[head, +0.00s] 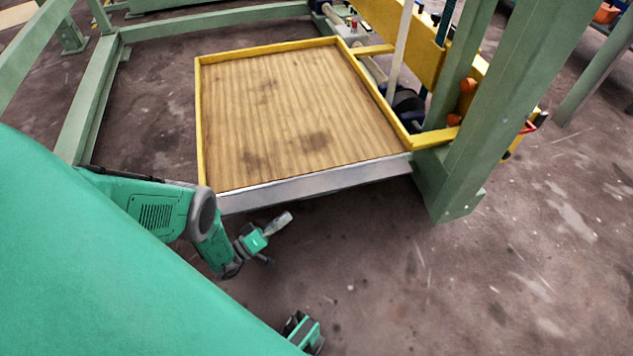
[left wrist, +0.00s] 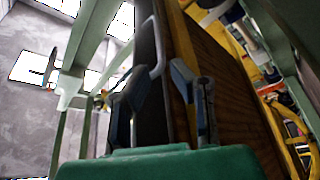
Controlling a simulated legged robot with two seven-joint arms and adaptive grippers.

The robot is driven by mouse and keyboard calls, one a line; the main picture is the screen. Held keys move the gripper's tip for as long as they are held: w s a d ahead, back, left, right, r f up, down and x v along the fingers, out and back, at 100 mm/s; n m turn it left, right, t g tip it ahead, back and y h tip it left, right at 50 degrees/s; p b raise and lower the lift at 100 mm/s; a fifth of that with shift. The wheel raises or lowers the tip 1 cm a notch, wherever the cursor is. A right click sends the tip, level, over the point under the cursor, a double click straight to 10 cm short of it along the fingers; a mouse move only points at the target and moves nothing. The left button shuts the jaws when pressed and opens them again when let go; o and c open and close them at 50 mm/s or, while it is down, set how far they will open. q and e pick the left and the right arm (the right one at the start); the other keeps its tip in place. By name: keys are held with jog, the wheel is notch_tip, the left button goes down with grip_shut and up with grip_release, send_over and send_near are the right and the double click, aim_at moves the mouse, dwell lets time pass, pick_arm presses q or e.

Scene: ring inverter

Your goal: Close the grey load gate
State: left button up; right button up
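The grey load gate (head: 320,186) is a long metal strip along the near edge of a wooden platform (head: 285,105) with a yellow rim. I cannot tell its exact tilt. My left gripper (head: 279,224) is just in front of and below the gate, near its left half. In the left wrist view my left gripper (left wrist: 163,98) has its two fingers apart, with a dark panel and wood behind them. A pale loop handle (left wrist: 156,48) stands just beyond the fingers. I cannot tell whether the fingers touch anything. Part of my right gripper (head: 303,330) shows at the bottom edge.
A thick green post (head: 505,100) stands at the platform's near right corner. Green frame beams (head: 95,85) run along the left and back. Yellow machinery (head: 415,45) is behind the platform on the right. The floor in front and to the right is clear.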

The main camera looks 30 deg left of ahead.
aim_at(317, 189)
pick_arm(q)
jog(key=b+x, duration=0.1)
jog(key=x, duration=1)
jog(key=shift+w+d+b, duration=0.1)
jog(key=shift+d+b, duration=0.05)
jog(key=shift+b, duration=0.15)
grip_shut()
